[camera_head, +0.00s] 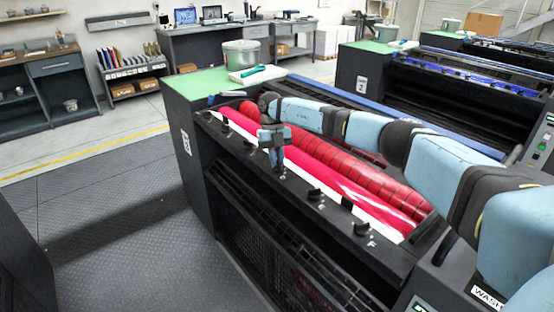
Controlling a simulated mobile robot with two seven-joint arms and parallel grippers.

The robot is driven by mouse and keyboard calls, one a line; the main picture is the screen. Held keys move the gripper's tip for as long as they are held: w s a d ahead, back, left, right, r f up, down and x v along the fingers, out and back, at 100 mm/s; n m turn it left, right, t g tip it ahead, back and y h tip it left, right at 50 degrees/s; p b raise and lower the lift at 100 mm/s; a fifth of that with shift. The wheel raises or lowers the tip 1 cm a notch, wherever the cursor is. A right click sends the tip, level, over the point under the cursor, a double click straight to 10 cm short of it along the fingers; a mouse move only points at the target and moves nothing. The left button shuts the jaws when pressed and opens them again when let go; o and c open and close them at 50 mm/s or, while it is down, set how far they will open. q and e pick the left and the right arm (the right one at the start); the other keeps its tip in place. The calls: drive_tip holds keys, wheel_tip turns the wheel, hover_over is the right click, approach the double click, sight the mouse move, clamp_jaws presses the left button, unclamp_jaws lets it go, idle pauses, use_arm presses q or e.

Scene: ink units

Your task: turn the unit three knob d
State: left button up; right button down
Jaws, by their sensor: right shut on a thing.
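Unit three (187,142) is the dark ink unit with a "3" label on its near left end and red rollers along its top. A row of small black knobs runs along its front rail. My right gripper (278,164) points down onto this rail and is shut on a knob near its middle, which fits knob d. The fingers hide most of that knob, and its turn angle cannot be read. Knobs (314,194) and (361,229) stand free to the right of it, and a knob (252,146) stands free to the left. My left gripper is not in view.
A green top (196,85) on unit three bears a grey pot (241,53) and a white tray with a teal tool. Unit two (362,86) stands behind. Benches and shelves line the back wall. The floor (120,215) at left is clear.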

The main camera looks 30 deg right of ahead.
drive_tip(key=shift+s+a+f+n+h, duration=0.15)
drive_tip(key=shift+f+n+h, duration=0.15)
drive_tip(key=shift+n, duration=0.6)
drive_tip(key=c, duration=1.2)
unclamp_jaws()
drive_tip(key=shift+r, duration=0.1)
drive_tip(key=v, duration=0.9)
drive_tip(key=b+v, duration=0.1)
drive_tip(key=v, duration=0.4)
drive_tip(key=shift+w, duration=0.25)
